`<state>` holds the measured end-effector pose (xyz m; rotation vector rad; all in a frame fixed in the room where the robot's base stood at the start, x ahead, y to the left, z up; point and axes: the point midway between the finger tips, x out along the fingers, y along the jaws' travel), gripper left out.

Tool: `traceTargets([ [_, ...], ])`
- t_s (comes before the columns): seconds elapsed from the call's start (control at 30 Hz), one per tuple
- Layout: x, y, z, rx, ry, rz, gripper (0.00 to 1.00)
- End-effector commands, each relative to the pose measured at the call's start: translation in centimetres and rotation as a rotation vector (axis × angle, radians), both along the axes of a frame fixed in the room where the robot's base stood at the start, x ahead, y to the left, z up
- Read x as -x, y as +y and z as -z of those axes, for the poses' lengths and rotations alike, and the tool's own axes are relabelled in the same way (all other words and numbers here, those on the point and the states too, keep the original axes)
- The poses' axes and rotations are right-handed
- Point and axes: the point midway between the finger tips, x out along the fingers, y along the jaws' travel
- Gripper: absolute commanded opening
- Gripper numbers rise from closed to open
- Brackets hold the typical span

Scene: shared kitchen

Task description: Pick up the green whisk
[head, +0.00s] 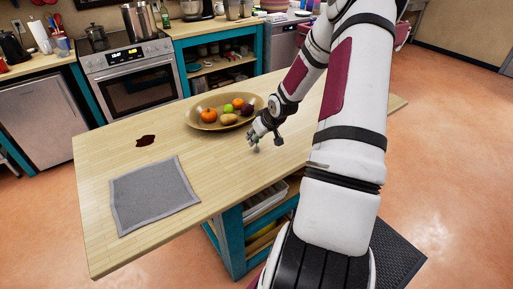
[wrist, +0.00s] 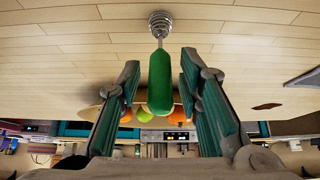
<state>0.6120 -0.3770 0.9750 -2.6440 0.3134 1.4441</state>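The green whisk shows in the wrist view, with its green handle (wrist: 160,82) between my two fingers and its wire head (wrist: 160,24) pointing to the top of the picture. My gripper (wrist: 159,72) is open, and a gap shows between the handle and each finger pad. In the head view my gripper (head: 256,143) is low over the wooden table, just right of and in front of the fruit bowl. There the whisk is mostly hidden by my gripper. I cannot tell whether the whisk touches the table.
A tan bowl (head: 199,120) of fruit stands close behind my gripper. A grey cloth (head: 153,194) and a dark brown patch (head: 146,141) lie on the wooden table (head: 107,153) to the left. Bare table lies between the cloth and my gripper. A stove (head: 131,78) stands beyond.

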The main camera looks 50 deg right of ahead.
Motion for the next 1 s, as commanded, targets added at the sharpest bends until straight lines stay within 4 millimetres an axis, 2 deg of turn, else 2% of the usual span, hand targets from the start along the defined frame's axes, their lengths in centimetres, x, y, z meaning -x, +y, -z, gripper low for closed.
traceTargets([
  [0.03, 0.0, 0.0, 0.0, 0.0, 0.0, 0.0, 0.15],
  [0.1, 0.0, 0.0, 0.0, 0.0, 0.0, 0.0, 0.0],
  [0.57, 0.0, 0.0, -0.4, 0.0, -0.001, 0.0, 0.0],
  [0.67, 0.0, -0.1, -1.0, 0.001, -0.001, 0.001, 0.0],
  [0.87, 0.1, -0.1, -3.7, 0.002, -0.003, 0.002, 0.0],
  [1.0, 2.9, 1.2, -3.9, -0.001, 0.003, 0.003, 0.0],
])
